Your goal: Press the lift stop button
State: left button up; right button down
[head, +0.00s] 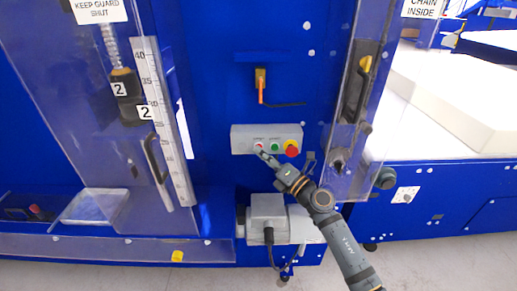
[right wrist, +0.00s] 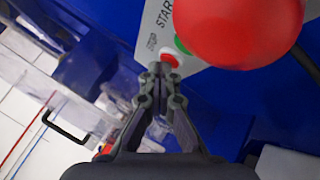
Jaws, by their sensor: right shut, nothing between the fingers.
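A grey control box (head: 240,140) is fixed to the blue machine front in the head view. It carries a small red button (head: 259,146), a green button (head: 275,147) and a big red mushroom knob on a yellow base (head: 292,148). My right gripper (head: 263,155) is shut and empty, its tips at the small red button. In the right wrist view the shut fingertips (right wrist: 160,68) overlap the lower edge of the red button (right wrist: 170,59), marked STOP. Contact cannot be told. The green button (right wrist: 181,45) and the big red knob (right wrist: 238,30) are beside it. My left gripper is out of view.
A clear guard (head: 100,90) with a ruler (head: 162,110) stands left of the box, and another clear guard (head: 352,110) stands right. A grey box with a cable (head: 267,208) sits below. White foam blocks (head: 450,95) lie at the right.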

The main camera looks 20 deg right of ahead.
jog(key=shift+s+r, duration=0.1)
jog(key=shift+s+a, duration=0.1)
jog(key=shift+s, duration=0.05)
jog(key=s+a+p, duration=0.1)
jog(key=s, duration=0.5)
jog(key=shift+a, duration=0.35)
dwell(0.3)
dwell(0.4)
